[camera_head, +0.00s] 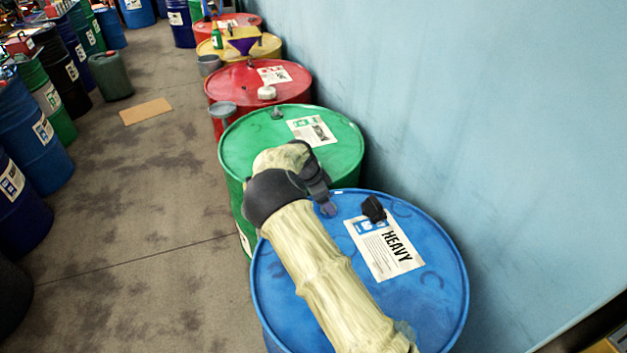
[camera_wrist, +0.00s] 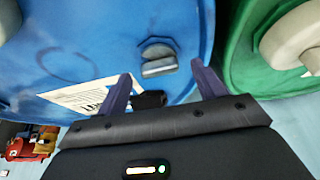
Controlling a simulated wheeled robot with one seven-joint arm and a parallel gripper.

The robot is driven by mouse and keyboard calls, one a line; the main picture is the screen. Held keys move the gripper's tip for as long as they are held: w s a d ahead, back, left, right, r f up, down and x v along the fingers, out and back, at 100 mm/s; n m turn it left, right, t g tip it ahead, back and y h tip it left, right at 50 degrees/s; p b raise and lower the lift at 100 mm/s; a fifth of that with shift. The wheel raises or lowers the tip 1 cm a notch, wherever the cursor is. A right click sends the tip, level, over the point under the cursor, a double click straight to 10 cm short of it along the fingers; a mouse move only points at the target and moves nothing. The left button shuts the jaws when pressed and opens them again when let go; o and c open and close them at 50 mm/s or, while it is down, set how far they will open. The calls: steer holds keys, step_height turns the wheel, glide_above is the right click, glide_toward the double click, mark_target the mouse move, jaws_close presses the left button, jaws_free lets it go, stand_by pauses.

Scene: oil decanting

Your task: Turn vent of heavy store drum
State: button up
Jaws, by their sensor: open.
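The heavy store drum (camera_head: 435,290) is blue, with a white and blue label (camera_head: 398,258) reading HEAVY on its lid. In the wrist view the drum's lid (camera_wrist: 100,40) carries a blue-grey fitting with a raised flat tab (camera_wrist: 158,66), which looks like the vent. My gripper (camera_head: 326,207) is low over the far side of the lid. Its two purple fingers (camera_wrist: 161,70) are open, with the fitting between and just beyond their tips; contact cannot be told. A black block (camera_head: 374,208) sits at the label's edge; it also shows in the wrist view (camera_wrist: 150,99). My arm hides the lid's left part.
A green drum (camera_head: 245,150) stands close behind the blue one, with red drums (camera_head: 225,85) and a yellow drum (camera_head: 265,47) beyond. A pale blue wall (camera_head: 480,100) runs along the right. Open floor (camera_head: 160,200) lies left, with several drums past it.

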steer(key=b+v, duration=0.2)
steer(key=v, duration=1.4)
steer(key=shift+a, duration=0.15)
steer(key=shift+s+r, duration=0.1)
steer(key=s+d+f+n+y, duration=0.15)
steer(key=s+d, duration=0.25)
steer(key=d, duration=0.4)
steer(key=s+d+n+y, duration=0.1)
steer(key=s+d+n, duration=0.2)
steer(key=s+d, duration=0.35)
steer(key=s+d+n, duration=0.3)
steer(key=s+n, duration=0.1)
steer(key=s, duration=0.5)
steer(key=s+d+f+n+t+y, duration=0.1)
steer(key=s+d+n, duration=0.2)
steer(key=s, duration=0.6)
steer(key=shift+s+f+n, duration=0.2)
steer(key=shift+s+n, duration=0.2)
steer(key=shift+n, duration=0.65)
